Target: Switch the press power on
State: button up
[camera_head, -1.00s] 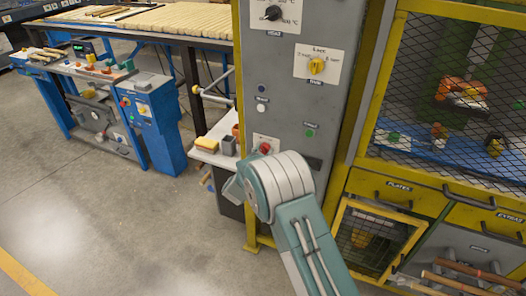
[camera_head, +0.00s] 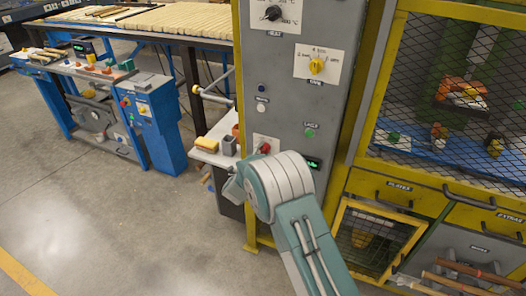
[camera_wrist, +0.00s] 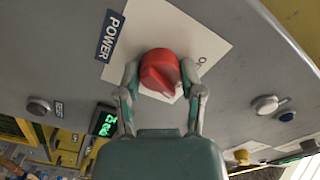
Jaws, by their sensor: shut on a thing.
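The red power knob (camera_wrist: 158,72) sits on a white plate (camera_wrist: 195,40) beside a dark POWER label (camera_wrist: 110,36) in the wrist view. My gripper (camera_wrist: 161,75) is shut on the knob, one finger on each side. The knob (camera_head: 265,148) also shows in the head view on the lower part of the grey press panel (camera_head: 290,90), just above my arm. My fingers are hidden there behind my arm. A small display (camera_head: 313,163) to the right of the knob is lit green, and its lit face (camera_wrist: 104,120) also shows in the wrist view.
A yellow selector (camera_head: 317,66), a black dial (camera_head: 273,13) and a green button (camera_head: 310,133) are higher on the panel. A mesh-fronted yellow cage (camera_head: 450,90) stands at right.

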jog(key=shift+f+m, duration=0.2)
jog(key=shift+m, duration=0.9)
jog(key=o, duration=1.2)
jog(key=shift+f, duration=0.1)
jog(key=shift+c, duration=0.2)
jog(key=v, duration=1.2)
